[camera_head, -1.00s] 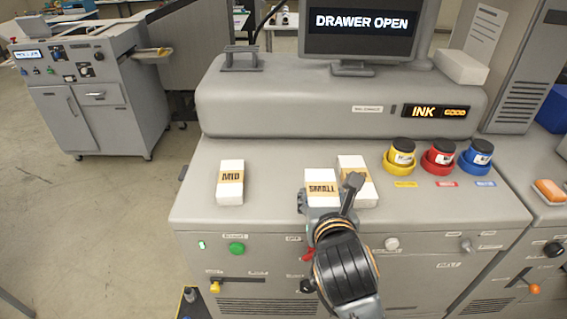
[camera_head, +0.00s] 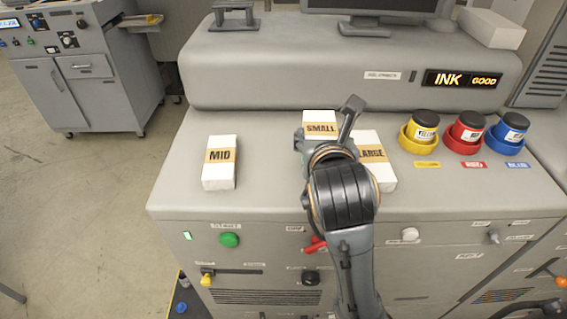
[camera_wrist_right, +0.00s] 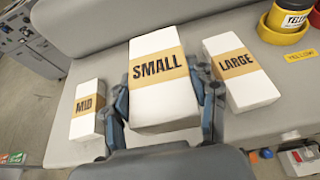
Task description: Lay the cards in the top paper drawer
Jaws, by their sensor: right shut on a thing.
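Three white card stacks with tan paper bands are in view: MID (camera_head: 220,178), SMALL (camera_head: 320,117) and LARGE (camera_head: 385,178). MID and LARGE lie on the grey machine top (camera_head: 270,195). My right gripper (camera_head: 326,132) is shut on SMALL. The right wrist view shows SMALL (camera_wrist_right: 158,38) between its two fingers, with MID (camera_wrist_right: 88,100) to the left and LARGE (camera_wrist_right: 238,92) to the right. SMALL looks raised off the surface. I cannot pick out an open paper drawer. My left gripper is not in view.
Yellow (camera_head: 418,137), red (camera_head: 464,137) and blue (camera_head: 509,138) ink pots stand at the right of the machine top. A raised grey housing (camera_head: 290,65) runs behind. Buttons and levers line the front. A grey cabinet (camera_head: 90,100) stands at left, with open floor between.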

